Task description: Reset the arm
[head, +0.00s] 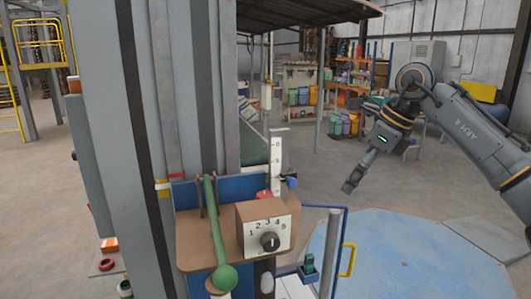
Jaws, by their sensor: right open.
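My right arm, marked ARM R, reaches in from the right. Its gripper (353,183) hangs in the air, fingers pointing down and left, above the floor behind the blue round plate. It is open with nothing seen in it. It is well apart from the sack filler's panel. On that panel a green lever arm (213,225) runs down to a round green knob (225,278) at its lower end. A box with a black dial (269,241) numbered 1 to 5 stands beside it. My left gripper is not in view.
A large grey column (160,90) fills the left. A white scale (277,160) stands behind the dial box. A blue frame with a yellow handle (347,260) stands right of the panel. The blue round plate (410,260) lies clear on the floor. Shelves with colored containers stand behind.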

